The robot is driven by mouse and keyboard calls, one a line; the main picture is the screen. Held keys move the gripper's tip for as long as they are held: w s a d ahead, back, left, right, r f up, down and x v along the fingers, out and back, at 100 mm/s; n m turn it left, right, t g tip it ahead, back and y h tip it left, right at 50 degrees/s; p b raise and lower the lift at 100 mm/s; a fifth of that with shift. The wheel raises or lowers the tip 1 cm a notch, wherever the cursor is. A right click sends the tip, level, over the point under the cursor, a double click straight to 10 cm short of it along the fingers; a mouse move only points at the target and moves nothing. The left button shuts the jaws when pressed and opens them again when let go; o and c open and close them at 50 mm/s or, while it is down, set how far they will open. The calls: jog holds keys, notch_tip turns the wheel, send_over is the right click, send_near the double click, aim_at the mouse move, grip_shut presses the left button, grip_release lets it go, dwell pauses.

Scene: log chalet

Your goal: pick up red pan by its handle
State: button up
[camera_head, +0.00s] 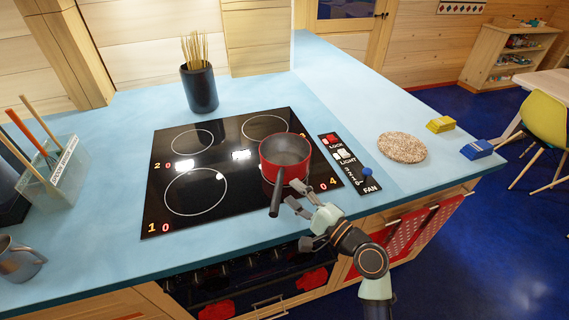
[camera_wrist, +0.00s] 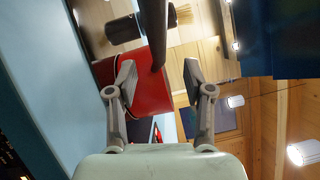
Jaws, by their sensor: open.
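The red pan (camera_head: 285,158) stands upright on the front-right part of the black cooktop, with a dark grey inside. Its dark handle (camera_head: 275,200) points toward the front edge of the counter. My gripper (camera_head: 291,222) is open and empty, just to the right of the handle's end. In the wrist view the fingers (camera_wrist: 160,72) are spread apart. The dark handle (camera_wrist: 154,30) runs down from the top edge and lines up with the gap between them. The red pan side (camera_wrist: 148,85) shows behind the fingers. No contact is visible.
The cooktop (camera_head: 225,205) is otherwise bare. A control panel (camera_head: 345,160) with a blue knob lies to its right, then a round speckled board (camera_head: 402,147). A dark utensil holder (camera_head: 199,88) stands behind, and a clear container (camera_head: 55,175) and a mug (camera_head: 18,262) stand left.

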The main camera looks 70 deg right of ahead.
aim_at(280, 179)
jog(key=p+x, duration=0.1)
jog(key=x, duration=0.5)
jog(key=shift+w+d+f, duration=0.1)
jog(key=shift+f, duration=0.05)
grip_shut()
dwell(0.4)
